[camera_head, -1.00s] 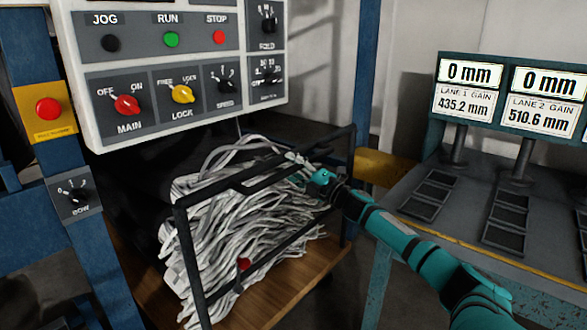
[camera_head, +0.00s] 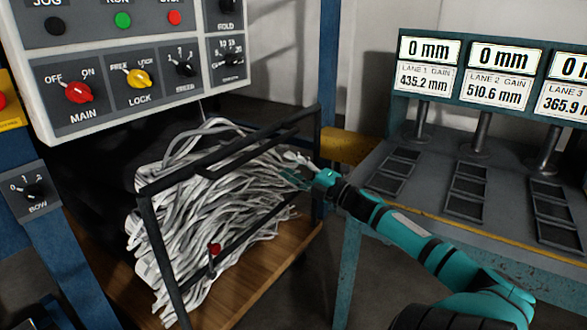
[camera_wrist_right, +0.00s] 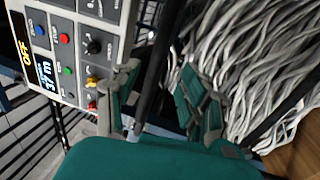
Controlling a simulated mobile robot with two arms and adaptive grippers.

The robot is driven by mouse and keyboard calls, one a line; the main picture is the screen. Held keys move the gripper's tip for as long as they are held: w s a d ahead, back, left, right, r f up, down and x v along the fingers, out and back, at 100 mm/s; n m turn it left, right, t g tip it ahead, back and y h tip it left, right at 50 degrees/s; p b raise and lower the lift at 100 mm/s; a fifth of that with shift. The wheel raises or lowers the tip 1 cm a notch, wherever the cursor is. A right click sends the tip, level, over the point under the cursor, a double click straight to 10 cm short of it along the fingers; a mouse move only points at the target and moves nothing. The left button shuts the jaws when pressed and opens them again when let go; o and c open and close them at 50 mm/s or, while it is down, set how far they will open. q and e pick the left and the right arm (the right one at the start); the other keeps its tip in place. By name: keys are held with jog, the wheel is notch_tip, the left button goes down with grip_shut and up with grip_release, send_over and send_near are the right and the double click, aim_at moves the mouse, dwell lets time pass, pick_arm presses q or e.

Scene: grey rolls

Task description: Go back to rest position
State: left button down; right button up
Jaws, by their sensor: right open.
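My right gripper (camera_head: 300,172) is open and empty in the head view, at the right end of a black guard frame (camera_head: 150,225). Its teal arm comes in from the lower right. In the right wrist view the two fingers (camera_wrist_right: 160,100) stand apart, with a black bar of the frame (camera_wrist_right: 160,65) showing between them; I cannot tell whether it lies between the fingers or beyond them. My left gripper is not in view.
A heap of grey strands (camera_head: 210,190) lies behind the frame on a wooden board (camera_head: 270,275). A red knob (camera_head: 214,248) is on the frame. A control panel (camera_head: 130,85) hangs at upper left. A bench with lane displays (camera_head: 430,70) stands at right.

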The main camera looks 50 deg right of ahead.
jog(key=shift+s, duration=0.25)
dwell(0.4)
